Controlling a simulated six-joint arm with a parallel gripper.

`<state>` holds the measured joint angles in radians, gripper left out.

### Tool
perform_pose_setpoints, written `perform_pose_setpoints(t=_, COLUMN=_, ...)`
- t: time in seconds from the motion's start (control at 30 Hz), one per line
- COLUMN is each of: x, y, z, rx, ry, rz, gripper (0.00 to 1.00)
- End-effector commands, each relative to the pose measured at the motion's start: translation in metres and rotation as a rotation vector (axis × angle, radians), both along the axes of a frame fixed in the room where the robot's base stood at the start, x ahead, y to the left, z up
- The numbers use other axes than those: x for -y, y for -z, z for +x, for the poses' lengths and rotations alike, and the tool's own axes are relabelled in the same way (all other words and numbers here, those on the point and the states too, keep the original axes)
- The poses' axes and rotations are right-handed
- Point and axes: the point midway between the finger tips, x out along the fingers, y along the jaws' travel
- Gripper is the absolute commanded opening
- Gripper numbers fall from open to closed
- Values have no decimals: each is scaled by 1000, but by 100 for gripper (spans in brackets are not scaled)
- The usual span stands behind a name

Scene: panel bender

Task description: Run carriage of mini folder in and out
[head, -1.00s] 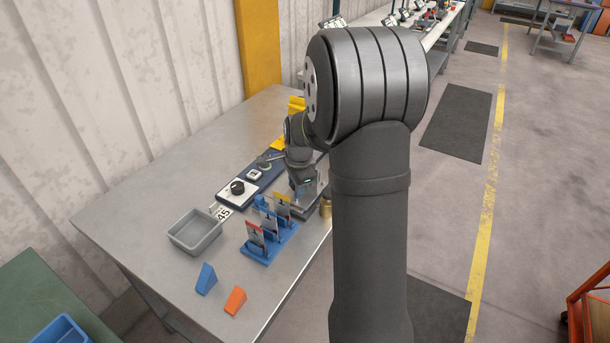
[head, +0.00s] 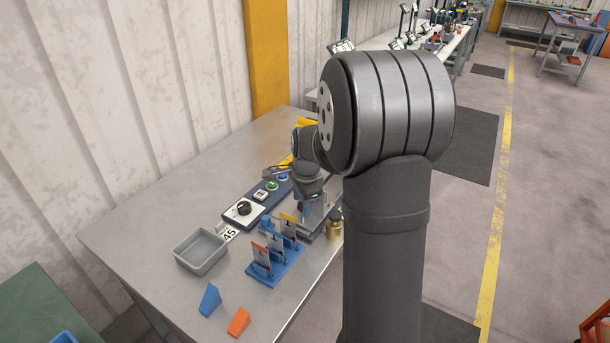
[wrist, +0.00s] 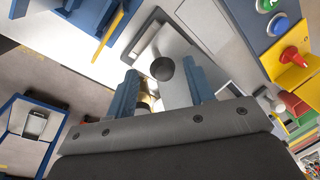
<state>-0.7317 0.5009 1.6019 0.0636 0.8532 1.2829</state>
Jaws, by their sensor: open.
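The mini folder shows in the wrist view as a grey metal plate (wrist: 188,95) in a darker frame, with a dark round knob (wrist: 162,68) on it. I cannot tell for sure which part is the carriage. My gripper (wrist: 163,88) is open, its two blue fingers apart, with the knob showing between and beyond them. Contact with the knob cannot be made out. In the head view my gripper (head: 308,208) points down over the folder's grey plate (head: 312,227) near the bench's right edge, and it hides part of the folder.
A control panel with a black dial (head: 243,208) and green and blue buttons lies left of my gripper. A blue card rack (head: 262,275) stands in front, a brass cylinder (head: 335,228) close right. A grey tray (head: 200,250), blue wedge (head: 210,299) and orange wedge (head: 239,321) sit nearer.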

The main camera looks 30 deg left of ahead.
Motion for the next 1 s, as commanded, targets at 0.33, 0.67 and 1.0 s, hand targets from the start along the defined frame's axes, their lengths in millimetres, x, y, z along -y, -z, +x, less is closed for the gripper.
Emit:
perform_pose_setpoints(t=0.33, x=14, y=-87, z=-9, rx=3, ry=0, rz=3, gripper=49)
perform_pose_setpoints(t=0.67, x=22, y=-136, z=-15, rx=-1, ry=0, rz=1, gripper=49)
perform_pose_setpoints(t=1.0, x=23, y=-142, z=-16, rx=-2, ry=0, rz=-1, gripper=49)
